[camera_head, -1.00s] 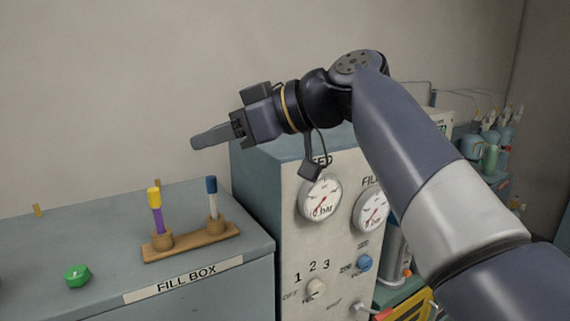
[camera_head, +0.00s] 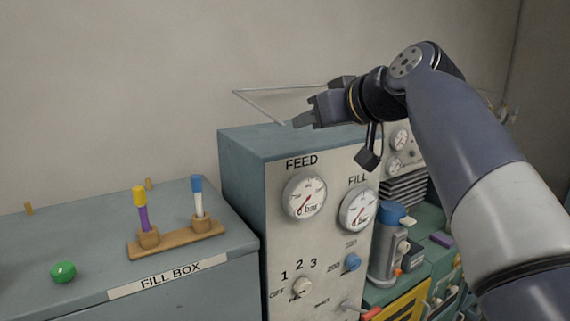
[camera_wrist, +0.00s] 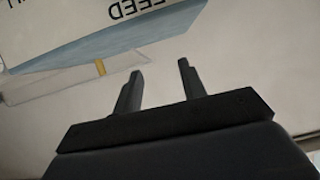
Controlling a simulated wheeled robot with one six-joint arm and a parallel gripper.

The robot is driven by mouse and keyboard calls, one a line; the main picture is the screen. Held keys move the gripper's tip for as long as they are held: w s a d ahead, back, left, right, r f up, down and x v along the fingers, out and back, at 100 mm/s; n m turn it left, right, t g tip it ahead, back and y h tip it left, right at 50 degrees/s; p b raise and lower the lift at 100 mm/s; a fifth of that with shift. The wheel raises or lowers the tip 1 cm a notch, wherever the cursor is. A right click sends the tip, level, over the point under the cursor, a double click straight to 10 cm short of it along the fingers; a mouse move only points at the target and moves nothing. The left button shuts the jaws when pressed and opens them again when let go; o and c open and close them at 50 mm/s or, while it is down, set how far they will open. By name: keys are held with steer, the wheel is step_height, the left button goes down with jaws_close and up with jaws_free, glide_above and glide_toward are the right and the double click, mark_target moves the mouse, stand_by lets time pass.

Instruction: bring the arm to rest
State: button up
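My gripper (camera_head: 303,119) is at the end of my raised arm, above the top of the grey-blue cabinet with the FEED and FILL gauges in the head view. In the wrist view its two fingers (camera_wrist: 158,80) stand apart with nothing between them. The cabinet (camera_head: 255,143) also shows upside down beyond the fingers in the wrist view (camera_wrist: 90,55). The gripper appears clear of the cabinet top and of the wall.
The fill box (camera_head: 80,245) at left carries a wooden rack (camera_head: 180,241) with a yellow-capped and a blue-capped tube, and a green knob (camera_head: 63,271). A grey canister with a blue top (camera_head: 386,250) stands right of the cabinet. Wall space above is clear.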

steer(key=w+d+r+m+t+h+p, duration=0.2)
steer(key=w+d+r+m+h, duration=0.1)
steer(key=d, duration=0.6)
steer(key=shift+w+r+m+h, duration=0.15)
steer(key=shift+w+m+h, duration=0.25)
steer(key=shift+m+h, duration=0.5)
steer(key=shift+s, duration=0.1)
